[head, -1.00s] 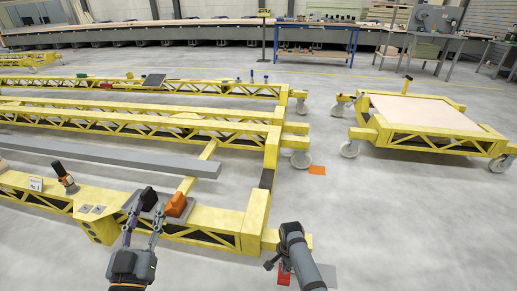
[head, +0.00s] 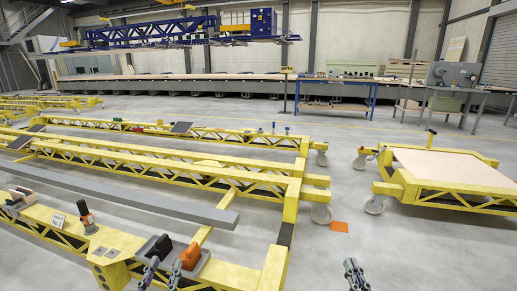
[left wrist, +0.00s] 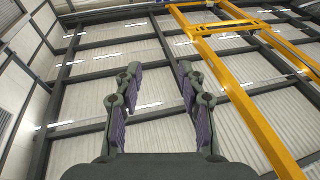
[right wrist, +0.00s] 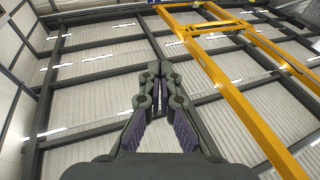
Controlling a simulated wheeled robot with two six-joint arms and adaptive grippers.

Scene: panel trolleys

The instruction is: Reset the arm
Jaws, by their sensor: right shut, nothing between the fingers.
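My left gripper (head: 161,274) shows at the bottom of the head view, in front of the near yellow beam. In the left wrist view its two fingers (left wrist: 160,90) are spread apart with nothing between them, and the ceiling is behind. My right gripper (head: 352,264) shows at the bottom of the head view, right of the yellow trolley frame, over the grey floor. In the right wrist view its fingertips (right wrist: 160,68) meet, with nothing held. Both grippers point upward at the roof.
The long yellow trolley frame (head: 262,180) fills the left and middle. An orange block (head: 190,255) and a black block (head: 155,249) sit on its near beam. A second trolley with a pale panel (head: 455,170) stands at right.

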